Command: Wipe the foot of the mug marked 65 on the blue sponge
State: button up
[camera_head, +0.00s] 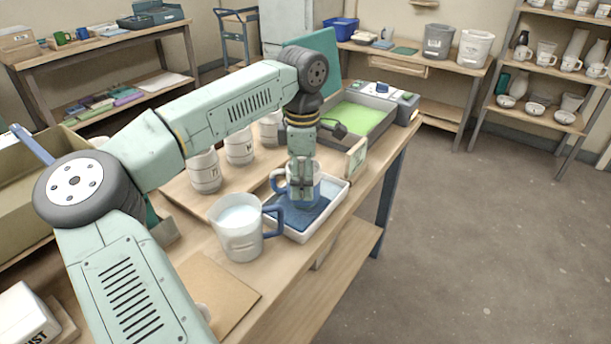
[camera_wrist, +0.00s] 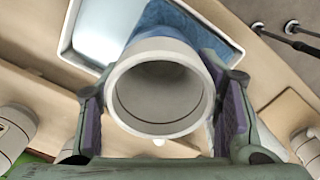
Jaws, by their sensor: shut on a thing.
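My gripper (camera_head: 303,190) points straight down and is shut on a mug (camera_head: 314,190). In the wrist view, the mug's pale round rim (camera_wrist: 160,128) faces the camera, with one finger pad on each side. My gripper also shows in the wrist view (camera_wrist: 162,112). The mug looks empty, and its lower body is blue. No number can be read on it. The blue sponge (camera_head: 290,213) lies in a white tray (camera_head: 302,236) directly under the mug. It also shows in the wrist view (camera_wrist: 186,22). I cannot tell whether the mug's foot touches the sponge.
A large pale jug (camera_head: 238,236) with a blue handle stands close to the tray's left front. Several pale marked vessels (camera_head: 204,172) stand behind on a board. A small framed card (camera_head: 356,158) stands right of the tray. A green-bottomed tray (camera_head: 358,118) lies farther back.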

jog(key=shift+s+a+f+b, duration=0.1)
jog(key=shift+s+a+b, duration=0.15)
jog(key=shift+s+a, duration=0.4)
jog(key=shift+s+a+r+b, duration=0.15)
jog(key=shift+s+a, duration=0.3)
jog(key=shift+s, duration=0.45)
jog(key=shift+s+a+f+b, duration=0.15)
jog(key=shift+s+a+b, duration=0.15)
jog(key=shift+s+a, duration=0.35)
jog(key=shift+w+d+p, duration=0.5)
jog(key=shift+w+d, duration=0.6)
jog(key=shift+w, duration=0.3)
jog(key=shift+w+d+p, duration=0.5)
jog(key=shift+w+d, duration=0.6)
jog(key=shift+w, duration=0.3)
jog(key=shift+s+a+b, duration=0.3)
jog(key=shift+s+a, duration=0.4)
jog(key=shift+s, duration=0.25)
jog(key=shift+s+a+b, duration=0.35)
jog(key=shift+s+a, duration=0.35)
jog(key=shift+s, duration=0.25)
jog(key=shift+s+a+b, duration=0.3)
jog(key=shift+s+a, duration=0.4)
jog(key=shift+s, duration=0.25)
notch_tip(320, 180, up, 7)
jog(key=p, duration=0.4)
jog(key=shift+p, duration=0.35)
